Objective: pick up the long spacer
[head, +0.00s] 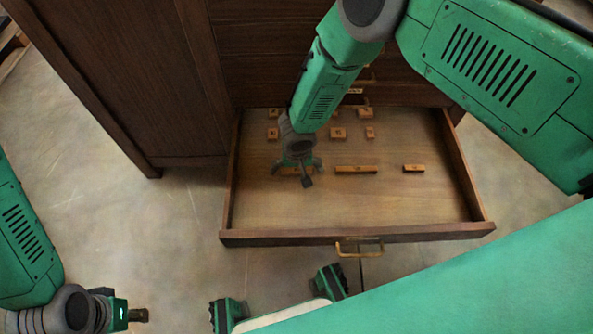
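The open drawer (400,205) holds several small wooden blocks. A long, thin block (356,169) lies in the front row, right of my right gripper. Another block (287,171) lies under my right gripper (298,173), mostly hidden by the fingers, so its full length cannot be told. I cannot tell for sure which of these two is the long spacer. My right gripper points down into the drawer with its fingers spread, over or around the partly hidden block. My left gripper (136,315) is low at the left, outside the drawer, and its finger opening is unclear.
A shorter block (413,168) lies at the right of the front row. Smaller blocks, such as one (338,133), lie farther back. The drawer's front has a brass handle (360,247). The dark wooden cabinet (120,75) stands behind. The drawer's front floor is bare.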

